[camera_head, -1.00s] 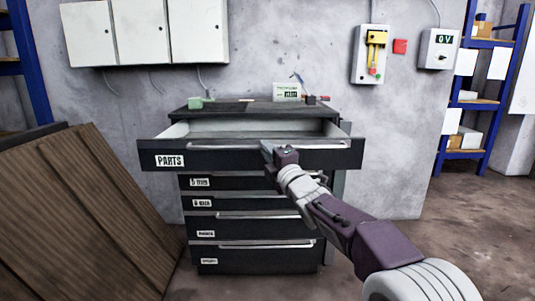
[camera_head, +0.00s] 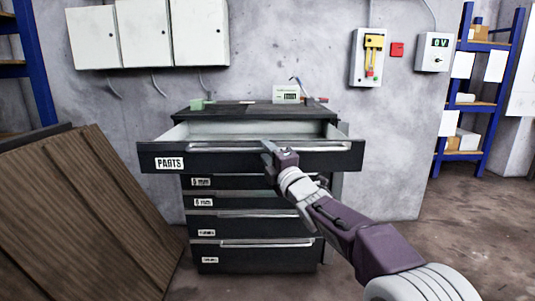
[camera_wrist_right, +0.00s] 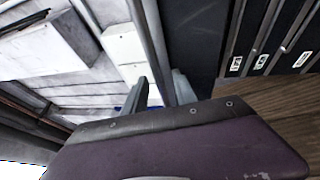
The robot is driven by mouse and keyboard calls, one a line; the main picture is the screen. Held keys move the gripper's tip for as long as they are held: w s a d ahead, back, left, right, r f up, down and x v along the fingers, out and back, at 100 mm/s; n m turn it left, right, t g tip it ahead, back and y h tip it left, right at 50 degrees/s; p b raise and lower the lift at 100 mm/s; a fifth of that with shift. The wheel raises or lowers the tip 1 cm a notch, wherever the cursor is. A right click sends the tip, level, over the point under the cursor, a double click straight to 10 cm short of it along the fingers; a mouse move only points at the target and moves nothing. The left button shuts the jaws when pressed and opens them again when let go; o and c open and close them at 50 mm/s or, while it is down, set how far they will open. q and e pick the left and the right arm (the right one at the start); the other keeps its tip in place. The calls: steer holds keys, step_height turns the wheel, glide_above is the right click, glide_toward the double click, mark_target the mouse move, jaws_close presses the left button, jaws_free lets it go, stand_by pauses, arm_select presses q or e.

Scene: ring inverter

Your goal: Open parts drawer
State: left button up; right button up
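The parts drawer (camera_head: 225,161) is the top drawer of a dark cabinet (camera_head: 262,259). It carries a white "PARTS" label and stands pulled out, with its pale inside showing. Its long bar handle (camera_head: 215,146) runs along the front. My right gripper (camera_head: 267,148) is at the middle of this handle. In the right wrist view, the fingers of the right gripper (camera_wrist_right: 160,78) sit on either side of the handle bar (camera_wrist_right: 149,35) and look closed on it. My left gripper is not in view.
Several lower drawers are shut. Brown wooden panels (camera_head: 75,215) lean at the left. A green item (camera_head: 197,104) and a small display box (camera_head: 286,94) are on the cabinet top. Blue shelving (camera_head: 476,100) stands at the right, with bare floor (camera_head: 470,235) before it.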

steer(key=p+v, duration=0.1)
steer(key=v, duration=0.8)
